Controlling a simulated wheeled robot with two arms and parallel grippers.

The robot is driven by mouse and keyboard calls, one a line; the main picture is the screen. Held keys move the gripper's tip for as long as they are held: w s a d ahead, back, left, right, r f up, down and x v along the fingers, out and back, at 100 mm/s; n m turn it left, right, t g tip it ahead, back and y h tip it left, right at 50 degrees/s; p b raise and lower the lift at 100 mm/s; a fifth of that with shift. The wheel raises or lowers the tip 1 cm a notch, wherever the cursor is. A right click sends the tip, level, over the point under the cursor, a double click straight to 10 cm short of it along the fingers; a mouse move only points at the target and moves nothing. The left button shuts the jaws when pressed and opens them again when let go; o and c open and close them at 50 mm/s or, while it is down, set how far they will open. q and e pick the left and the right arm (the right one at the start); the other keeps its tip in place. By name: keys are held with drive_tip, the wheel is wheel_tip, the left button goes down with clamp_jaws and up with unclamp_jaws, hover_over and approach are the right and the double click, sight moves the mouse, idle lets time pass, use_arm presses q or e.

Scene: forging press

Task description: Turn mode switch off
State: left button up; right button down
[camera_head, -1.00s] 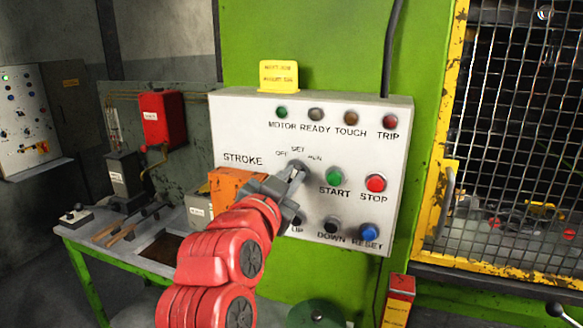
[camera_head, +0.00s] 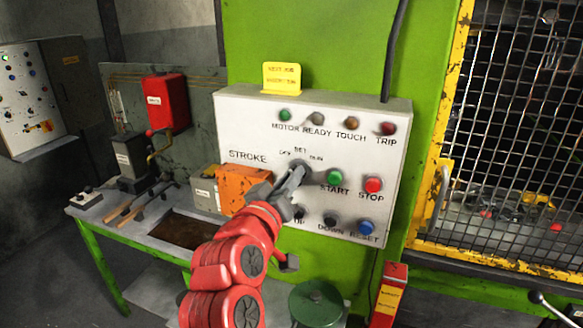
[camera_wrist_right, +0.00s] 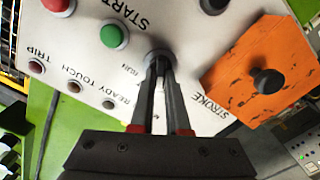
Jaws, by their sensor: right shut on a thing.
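The mode switch (camera_head: 299,165) is on the white control panel (camera_head: 238,118), below the OFF, SET and RUN labels. My right gripper (camera_head: 295,176) reaches up to it from below, with its fingers closed around the switch knob. In the right wrist view the fingertips (camera_wrist_right: 160,68) meet at the switch's round base (camera_wrist_right: 157,54). The fingers cover most of the knob, so I cannot tell which label it points at. My left gripper is not in view.
The green START button (camera_head: 334,177) and red STOP button (camera_head: 373,185) sit close to the right of the switch. An orange plate (camera_head: 240,184) is at its left. Black and blue buttons (camera_head: 366,228) line the panel's bottom. A mesh guard (camera_head: 515,110) stands at right.

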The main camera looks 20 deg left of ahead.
drive_tip(key=shift+f+n+p, duration=0.1)
drive_tip(key=shift+n+p, duration=0.7)
drive_tip(key=shift+n, duration=0.7)
drive_tip(key=c, duration=0.9)
unclamp_jaws()
